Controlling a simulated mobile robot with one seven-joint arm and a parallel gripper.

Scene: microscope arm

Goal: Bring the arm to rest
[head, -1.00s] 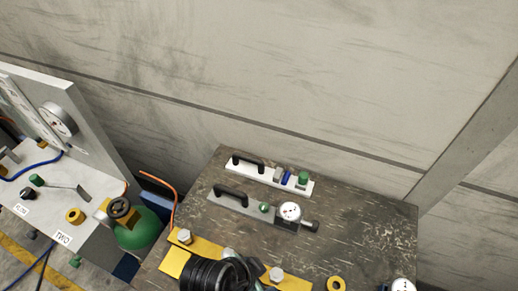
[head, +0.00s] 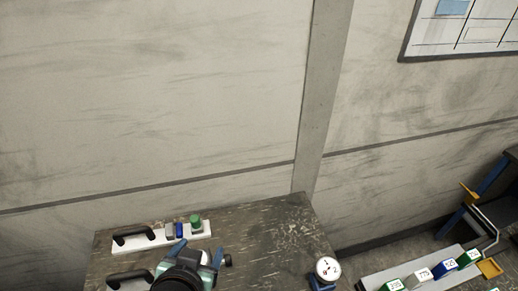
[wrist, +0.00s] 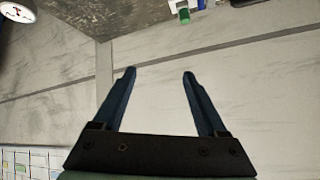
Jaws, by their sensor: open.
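My gripper (wrist: 159,74) shows in the wrist view with its two dark blue fingers spread apart and nothing between them. Behind the fingers is the grey wall (wrist: 240,75), and they look clear of any object. This view appears upside down, with the bench top (wrist: 115,15) along its top edge. In the head view a black round part with a teal body, which looks like my arm, stands over the bench at the bottom.
The bench (head: 265,235) carries a white plate (head: 150,240) with a black handle and green knob. A second handle (head: 130,277) is partly cut off. A dial gauge (head: 327,268) stands at the right edge. Numbered blocks (head: 422,275) line a tray further right. The bench's back right is clear.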

